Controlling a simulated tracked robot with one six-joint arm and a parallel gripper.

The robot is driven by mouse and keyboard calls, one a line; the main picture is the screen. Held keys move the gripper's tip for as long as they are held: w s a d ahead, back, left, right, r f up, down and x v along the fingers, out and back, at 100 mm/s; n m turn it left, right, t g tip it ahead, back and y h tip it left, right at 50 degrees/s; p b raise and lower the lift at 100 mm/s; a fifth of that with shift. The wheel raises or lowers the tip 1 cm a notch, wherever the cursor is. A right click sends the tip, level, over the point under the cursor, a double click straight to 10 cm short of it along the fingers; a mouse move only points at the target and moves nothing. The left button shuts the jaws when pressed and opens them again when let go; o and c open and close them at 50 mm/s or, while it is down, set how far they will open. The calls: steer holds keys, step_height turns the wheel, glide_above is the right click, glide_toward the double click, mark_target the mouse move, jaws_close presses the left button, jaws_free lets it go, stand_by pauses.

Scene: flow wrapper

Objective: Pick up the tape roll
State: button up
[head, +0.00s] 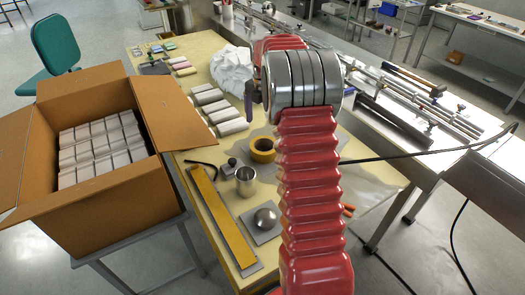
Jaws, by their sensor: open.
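The tape roll (262,151) is yellow with a dark open centre. It lies flat on a grey patch of the yellow-topped table (222,215), left of my red arm. Part of my gripper (250,103) shows as a dark finger beside the silver joint of my arm, above and beyond the roll in the picture. The rest of the gripper is hidden behind that joint. It is open, with nothing seen in it, and appears apart from the roll.
A metal cup (245,182), a small grey block (229,166) and a silver dome (265,218) stand near the roll. A long yellow bar (221,217) lies left. An open carton (100,205) of white packs stands beside the table. A metal machine bed (400,145) runs along the right.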

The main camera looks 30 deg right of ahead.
glide_toward(264, 146)
steer(key=shift+s+a+f, duration=0.35)
steer(key=shift+s+a, duration=0.25)
steer(key=shift+s, duration=0.2)
steer(key=shift+s+a+f, duration=0.35)
steer(key=shift+s+a, duration=0.2)
steer(key=shift+s, duration=0.25)
steer(key=shift+f, duration=0.1)
steer(key=shift+d+f, duration=0.1)
steer(key=shift+f, duration=2.4)
steer(key=shift+c, duration=0.4)
steer(key=shift+w, duration=0.1)
steer(key=c, duration=1.1)
